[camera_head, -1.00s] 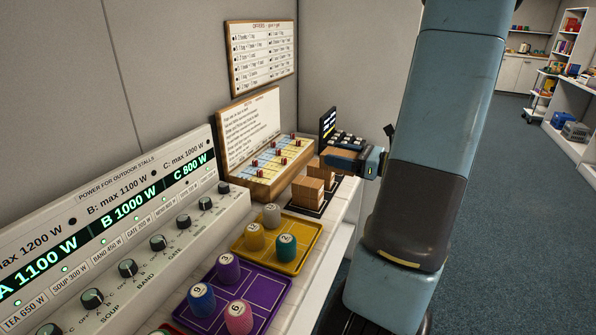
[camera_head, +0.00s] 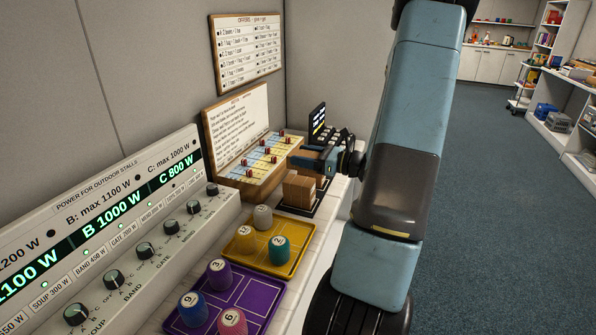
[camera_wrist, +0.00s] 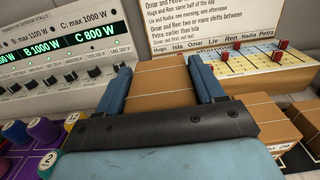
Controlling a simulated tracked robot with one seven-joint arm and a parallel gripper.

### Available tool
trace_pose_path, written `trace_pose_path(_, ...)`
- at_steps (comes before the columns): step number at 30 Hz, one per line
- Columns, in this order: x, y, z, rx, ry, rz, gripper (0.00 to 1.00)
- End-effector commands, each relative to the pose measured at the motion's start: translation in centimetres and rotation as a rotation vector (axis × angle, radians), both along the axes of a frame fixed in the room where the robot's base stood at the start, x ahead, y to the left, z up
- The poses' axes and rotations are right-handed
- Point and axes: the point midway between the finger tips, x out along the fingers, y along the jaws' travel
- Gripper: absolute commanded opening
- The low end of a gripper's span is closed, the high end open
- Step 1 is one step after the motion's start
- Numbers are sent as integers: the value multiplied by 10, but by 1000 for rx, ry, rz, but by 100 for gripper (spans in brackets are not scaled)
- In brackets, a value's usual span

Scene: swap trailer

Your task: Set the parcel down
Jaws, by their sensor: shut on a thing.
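The parcel, a brown cardboard box with a tape line, is held between the two blue fingers of my gripper (camera_wrist: 163,72) in the wrist view. My gripper is shut on the parcel (camera_wrist: 160,90).
Another brown box (camera_head: 299,189) stands on a black pad, close to my gripper; it also shows in the wrist view (camera_wrist: 268,118). A shift board (camera_head: 265,165) with red pegs stands behind. Yellow (camera_head: 291,262) and purple (camera_head: 262,308) trays hold numbered cylinders. A power panel (camera_head: 110,215) runs along the wall.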

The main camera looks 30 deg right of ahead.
Motion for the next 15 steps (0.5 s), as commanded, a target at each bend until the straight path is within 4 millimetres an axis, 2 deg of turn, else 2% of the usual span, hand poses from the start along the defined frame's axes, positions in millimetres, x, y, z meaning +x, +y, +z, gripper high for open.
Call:
trace_pose_path(6,17,0,-21,3,0,1,33)
trace_pose_path(15,28,1,-33,1,-1,1,33)
